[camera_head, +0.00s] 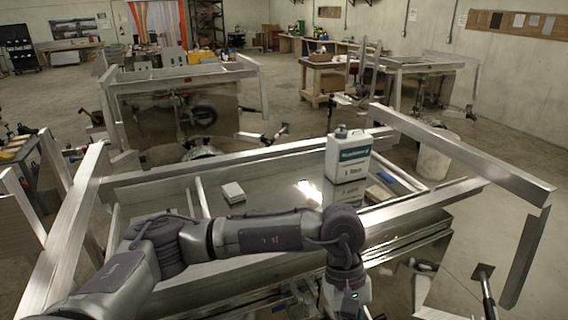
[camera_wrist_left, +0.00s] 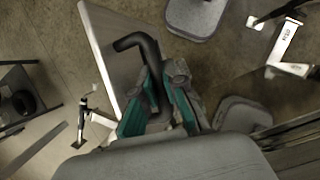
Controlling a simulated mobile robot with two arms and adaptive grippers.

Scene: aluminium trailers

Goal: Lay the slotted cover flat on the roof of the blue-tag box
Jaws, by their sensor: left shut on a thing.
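My left gripper (camera_wrist_left: 160,108) shows in the left wrist view, its teal-padded fingers shut on a dark bent handle (camera_wrist_left: 139,43). A pale flat panel (camera_wrist_left: 108,55) lies beside and behind the handle. I cannot tell whether it is joined to it, and I see no slots on it. In the head view my left arm reaches across the trailer to the right; its fingers are below the picture. I cannot pick out the slotted cover or a box with a blue tag for certain. My right gripper is in neither view.
A near aluminium trailer (camera_head: 255,158) has raised rails. A white jug with a teal label (camera_head: 348,158) and a small pale stack (camera_head: 233,192) stand on its bed. A white bucket (camera_head: 436,157) stands beyond the right rail. More trailers stand behind.

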